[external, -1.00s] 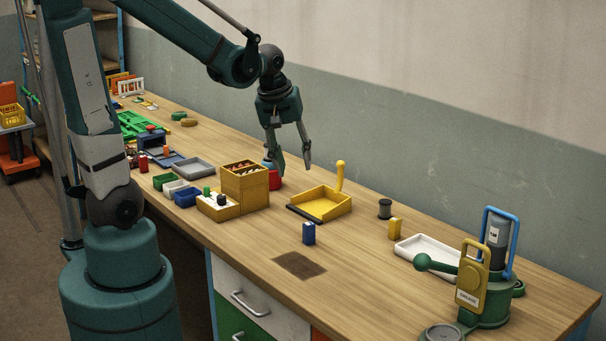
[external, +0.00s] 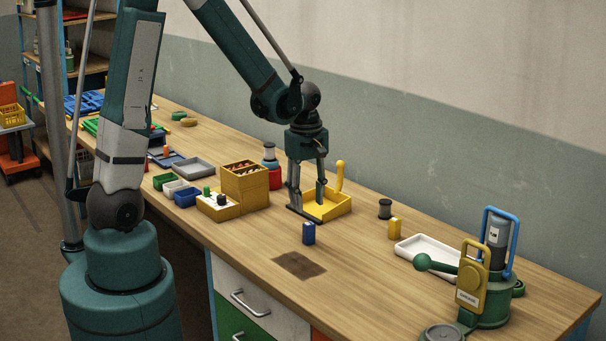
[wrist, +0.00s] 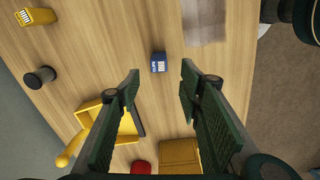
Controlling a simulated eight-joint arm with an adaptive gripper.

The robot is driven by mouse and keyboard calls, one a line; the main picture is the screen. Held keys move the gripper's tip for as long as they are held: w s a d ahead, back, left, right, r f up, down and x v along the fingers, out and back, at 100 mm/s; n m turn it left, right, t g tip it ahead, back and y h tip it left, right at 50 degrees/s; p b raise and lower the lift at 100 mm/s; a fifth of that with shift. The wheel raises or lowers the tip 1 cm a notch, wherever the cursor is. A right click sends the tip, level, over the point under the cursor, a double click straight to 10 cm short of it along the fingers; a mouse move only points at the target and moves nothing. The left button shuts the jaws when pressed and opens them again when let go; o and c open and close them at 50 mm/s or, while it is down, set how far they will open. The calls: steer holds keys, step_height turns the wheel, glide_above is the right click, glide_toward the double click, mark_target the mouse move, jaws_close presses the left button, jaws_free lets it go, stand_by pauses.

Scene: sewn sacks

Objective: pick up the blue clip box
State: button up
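The blue clip box (external: 308,233) stands upright on the wooden bench, in front of the yellow tray. In the wrist view the blue clip box (wrist: 158,62) shows its labelled top, beyond the fingertips and roughly between their lines. My gripper (external: 306,200) is open and empty, its fingers pointing down, above and behind the box near the yellow tray. In the wrist view my gripper (wrist: 160,78) shows its two finger pads wide apart with nothing between them. No finger touches the box.
The yellow tray (external: 338,211) with an upright handle lies close by the fingers. A yellow wooden box (external: 245,190) stands to the left. A dark spool (external: 385,209) and small yellow block (external: 394,229) are right. Bench around the dark patch (external: 299,265) is clear.

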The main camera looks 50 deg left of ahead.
mark_target(309, 223)
steer(key=shift+w+a+f+n, duration=0.15)
steer(key=shift+f+n, duration=0.1)
steer(key=shift+f, duration=0.3)
steer(key=shift+w+f+n, duration=0.15)
steer(key=shift+f+n, duration=0.1)
steer(key=shift+f, duration=0.3)
steer(key=shift+f, duration=0.1)
steer(key=shift+f, duration=1.15)
steer(key=shift+f, duration=0.15)
steer(key=shift+f, duration=2.5)
steer(key=shift+c, duration=0.5)
steer(key=c, duration=0.9)
